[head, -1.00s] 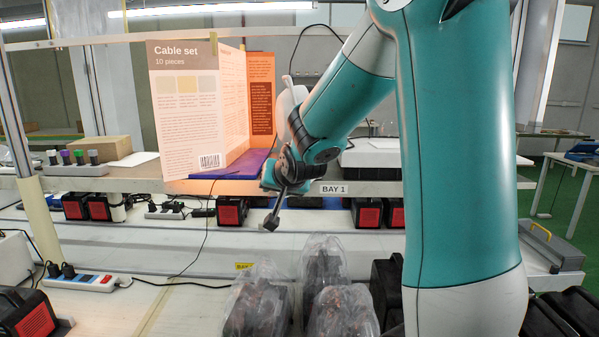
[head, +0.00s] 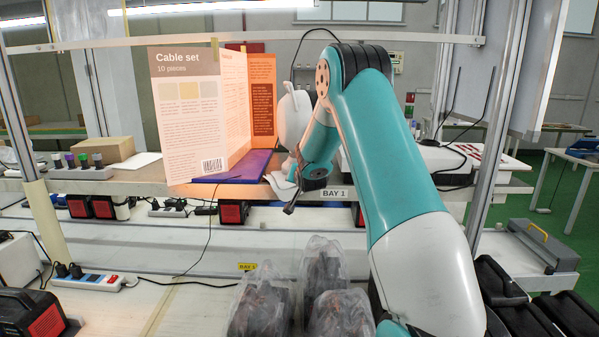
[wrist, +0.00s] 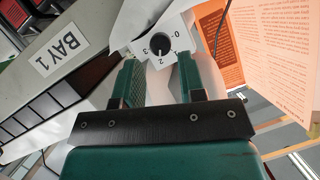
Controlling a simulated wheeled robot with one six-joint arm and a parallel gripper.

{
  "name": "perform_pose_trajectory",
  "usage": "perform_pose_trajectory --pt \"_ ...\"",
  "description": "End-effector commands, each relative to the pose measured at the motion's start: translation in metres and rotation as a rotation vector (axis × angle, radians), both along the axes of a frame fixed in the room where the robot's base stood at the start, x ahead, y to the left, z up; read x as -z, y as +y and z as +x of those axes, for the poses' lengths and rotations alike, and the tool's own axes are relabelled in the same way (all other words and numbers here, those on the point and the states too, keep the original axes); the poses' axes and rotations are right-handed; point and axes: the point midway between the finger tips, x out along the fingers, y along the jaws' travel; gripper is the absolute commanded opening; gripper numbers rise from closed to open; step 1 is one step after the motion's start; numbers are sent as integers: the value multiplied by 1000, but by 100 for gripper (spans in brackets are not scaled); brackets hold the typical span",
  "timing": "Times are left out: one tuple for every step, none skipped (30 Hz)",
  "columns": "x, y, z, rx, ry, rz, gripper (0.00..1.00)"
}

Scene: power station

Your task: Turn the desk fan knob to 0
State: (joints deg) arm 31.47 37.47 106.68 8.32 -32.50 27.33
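The white desk fan (head: 292,118) stands on the shelf behind my arm, partly hidden by it. In the wrist view its white control face (wrist: 180,38) carries a dark round knob (wrist: 161,43) with numbers around it. The 0 is at the upper right of the knob; the other numbers are below and to the left. A light pointer mark on the knob faces down, away from the 0, but its exact number is too small to tell. My gripper (wrist: 158,78) is open, its two green fingers apart and empty, with the knob just beyond the fingertips.
The "Cable set" board (head: 190,115) and an orange sheet (head: 262,95) stand left of the fan, with a purple folder (head: 240,168) below. A thin cable hangs near the sheet. Plastic-wrapped items (head: 325,270) stand on the lower bench. A white box lies right of the fan.

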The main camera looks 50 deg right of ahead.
Motion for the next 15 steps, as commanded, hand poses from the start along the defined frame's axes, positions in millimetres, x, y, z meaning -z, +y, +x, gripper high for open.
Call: perform_pose_trajectory --pt "1 -5 6 0 2 1 37" --pt "3 -8 9 0 2 1 37" --pt "5 -11 13 0 2 1 37" --pt "6 -13 15 0 2 1 37" --pt "8 -14 17 0 2 1 37" --pt "9 -16 20 0 2 0 37" --pt "10 -17 21 0 2 1 37" --pt "11 -18 22 0 2 1 37" --pt "11 -19 23 0 2 1 37" --pt "12 -19 24 -1 1 0 37" --pt "12 -20 24 0 1 1 37" --pt "12 -20 24 0 1 1 37" --pt "12 -20 24 0 1 1 37" --pt "12 -20 24 0 1 1 37" --pt "13 -20 24 0 1 1 37"
